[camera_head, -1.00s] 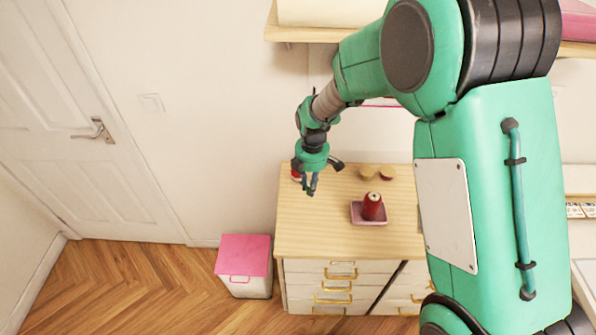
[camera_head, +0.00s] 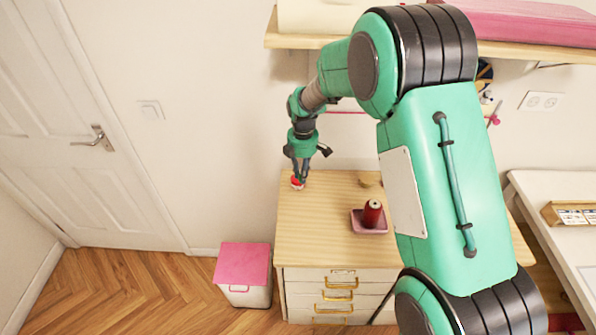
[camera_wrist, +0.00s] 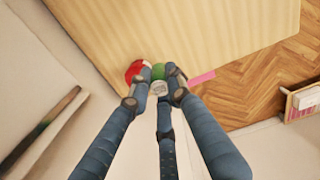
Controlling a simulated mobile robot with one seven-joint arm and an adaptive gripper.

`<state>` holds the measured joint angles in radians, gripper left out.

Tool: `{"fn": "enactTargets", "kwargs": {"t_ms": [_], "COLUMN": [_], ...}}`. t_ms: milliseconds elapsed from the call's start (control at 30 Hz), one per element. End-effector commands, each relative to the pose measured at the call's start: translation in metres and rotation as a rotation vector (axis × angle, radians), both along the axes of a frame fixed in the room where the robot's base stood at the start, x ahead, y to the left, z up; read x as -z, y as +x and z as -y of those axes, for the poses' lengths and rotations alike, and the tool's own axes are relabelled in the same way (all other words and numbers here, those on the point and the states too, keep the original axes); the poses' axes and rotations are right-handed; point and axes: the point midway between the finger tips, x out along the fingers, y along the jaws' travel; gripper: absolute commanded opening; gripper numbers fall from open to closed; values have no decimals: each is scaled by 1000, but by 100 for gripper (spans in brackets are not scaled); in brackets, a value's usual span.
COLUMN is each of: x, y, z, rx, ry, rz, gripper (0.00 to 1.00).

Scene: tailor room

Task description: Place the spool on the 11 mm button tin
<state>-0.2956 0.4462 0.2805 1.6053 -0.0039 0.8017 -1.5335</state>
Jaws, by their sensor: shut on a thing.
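My gripper (camera_head: 299,180) is at the back left corner of the wooden cabinet top, pointing down. In the wrist view its fingers (camera_wrist: 160,86) are closed around a small spool (camera_wrist: 159,88) with a pale round end and green showing behind it. A red round thing, likely the button tin (camera_wrist: 134,70), lies just left of the spool in that view. In the head view this red and white thing (camera_head: 297,184) is right under the fingertips. Its size label cannot be read. Whether the spool touches it or hangs above it, I cannot tell.
A red cone of thread (camera_head: 371,213) stands in a pink tray (camera_head: 369,228) to the right on the cabinet top (camera_head: 320,235). A pink-lidded bin (camera_head: 243,264) stands on the floor. The cabinet's front left is clear.

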Motion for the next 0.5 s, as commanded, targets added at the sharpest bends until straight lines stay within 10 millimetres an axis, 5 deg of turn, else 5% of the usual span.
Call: {"fn": "enactTargets", "kwargs": {"t_ms": [300,500], "x": [5,6], "y": [44,55], "z": [-13,-16], "rx": [0,0], "ry": [0,0], "rz": [0,0], "gripper": [5,5]}}
